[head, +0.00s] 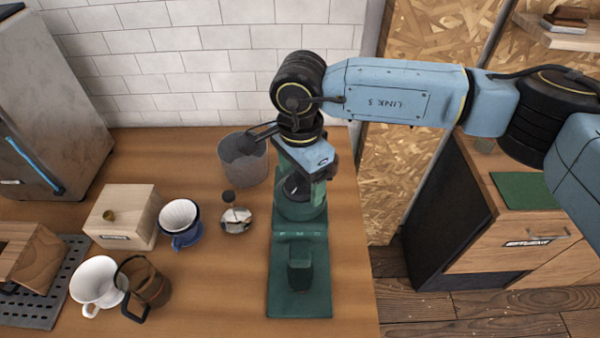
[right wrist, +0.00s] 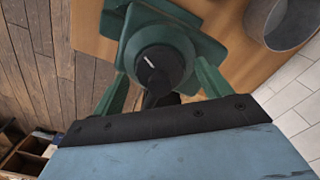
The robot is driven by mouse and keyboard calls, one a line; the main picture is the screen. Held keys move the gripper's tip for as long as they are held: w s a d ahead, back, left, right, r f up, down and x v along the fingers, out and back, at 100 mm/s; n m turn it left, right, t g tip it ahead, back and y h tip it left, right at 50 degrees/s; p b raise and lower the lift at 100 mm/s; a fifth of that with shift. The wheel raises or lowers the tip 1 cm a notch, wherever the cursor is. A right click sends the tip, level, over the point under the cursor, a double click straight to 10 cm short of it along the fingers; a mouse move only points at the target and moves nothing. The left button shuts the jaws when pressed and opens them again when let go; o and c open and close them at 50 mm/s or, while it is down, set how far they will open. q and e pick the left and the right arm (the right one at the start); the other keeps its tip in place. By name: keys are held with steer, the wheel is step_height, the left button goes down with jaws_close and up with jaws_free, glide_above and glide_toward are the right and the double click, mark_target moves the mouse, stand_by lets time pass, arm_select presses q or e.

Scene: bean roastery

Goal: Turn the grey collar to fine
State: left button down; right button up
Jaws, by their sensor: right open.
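The green grinder (head: 300,280) stands on the wooden counter near its right edge. On its top is a dark grey round collar (head: 296,189) with a short white line; this collar also shows in the right wrist view (right wrist: 160,62). Small marks on the ledge in front of it are too small to read. My right gripper (head: 306,172) is above the grinder's top and partly hides the collar. In the right wrist view its open fingers (right wrist: 162,76) are on either side of the collar; I cannot tell whether they touch it. My left gripper is out of view.
A grey bin (head: 243,160) stands close behind and left of the grinder. A cabinet (head: 520,240) stands across a gap at right.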

steer(key=shift+c, duration=1.2)
steer(key=c, duration=0.7)
steer(key=m+b, duration=0.3)
steer(key=b, duration=0.1)
steer(key=shift+f+b, duration=0.2)
steer(key=shift+b, duration=0.15)
steer(key=shift+c, duration=0.2)
arm_select(q)
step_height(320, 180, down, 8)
steer(key=b, duration=0.3)
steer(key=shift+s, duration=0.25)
arm_select(e)
steer(key=shift+r+m, duration=0.2)
steer(key=shift+m, duration=1.3)
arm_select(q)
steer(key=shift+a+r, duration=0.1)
arm_select(e)
steer(key=o, duration=1)
